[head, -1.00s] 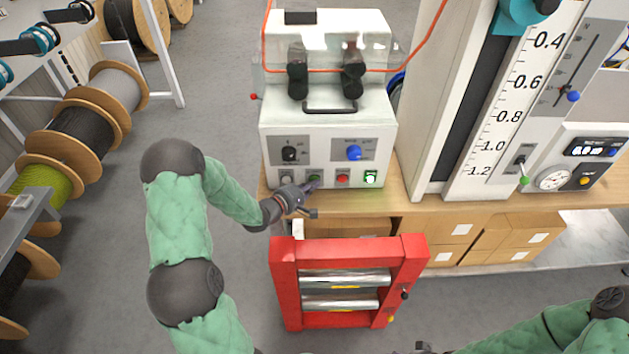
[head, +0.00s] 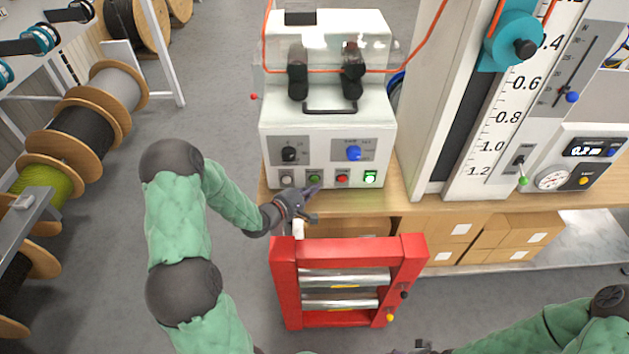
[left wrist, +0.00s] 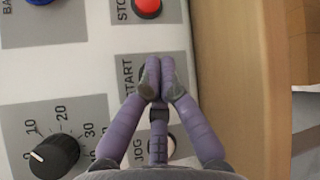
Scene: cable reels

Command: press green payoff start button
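The green payoff start button (head: 314,178) is on the lower row of a white machine's front panel in the head view. My left gripper (head: 314,188) is just below and in front of it, fingers pointing at the panel. In the left wrist view my left gripper's fingertips (left wrist: 153,78) are together beside the START label and cover most of the button there. Nothing is held between them. Whether the tips touch the button cannot be told.
A red stop button (head: 342,178) and a lit green one (head: 370,177) sit right of the start button, and a jog button (head: 287,179) left. A red roller frame (head: 285,290) stands in front of the bench (head: 400,205). Cable reels (head: 80,135) stand at left.

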